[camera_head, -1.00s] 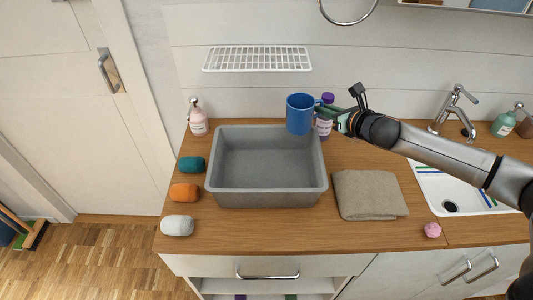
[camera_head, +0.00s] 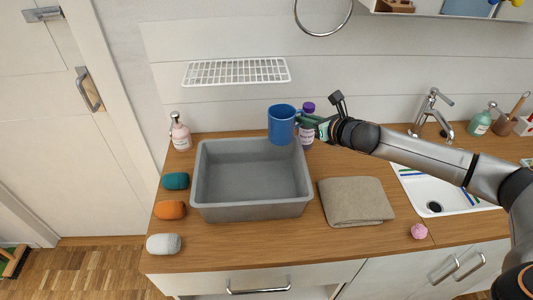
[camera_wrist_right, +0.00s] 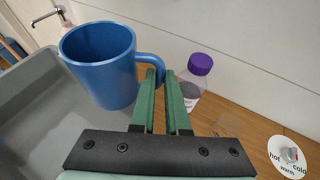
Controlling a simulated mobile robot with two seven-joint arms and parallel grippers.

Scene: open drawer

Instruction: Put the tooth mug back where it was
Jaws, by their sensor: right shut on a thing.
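The tooth mug is a blue mug (camera_head: 281,124), upright, and it also shows in the right wrist view (camera_wrist_right: 103,66). My right gripper (camera_head: 306,121) is shut on the mug's handle, with its green fingers (camera_wrist_right: 163,97) on either side of it in the wrist view. The mug is held in the air, in the head view over the back right corner of the grey basin (camera_head: 205,209). A white wire shelf (camera_head: 236,72) is on the wall, up and left of the mug, with nothing on it. My left gripper is not in view.
A purple-capped bottle (camera_head: 307,131) stands just behind the right gripper. A pink pump bottle (camera_head: 180,135) is at the back left. Several rolled cloths line the left side. A folded towel (camera_head: 355,202), pink item (camera_head: 419,231) and sink (camera_head: 459,192) are to the right.

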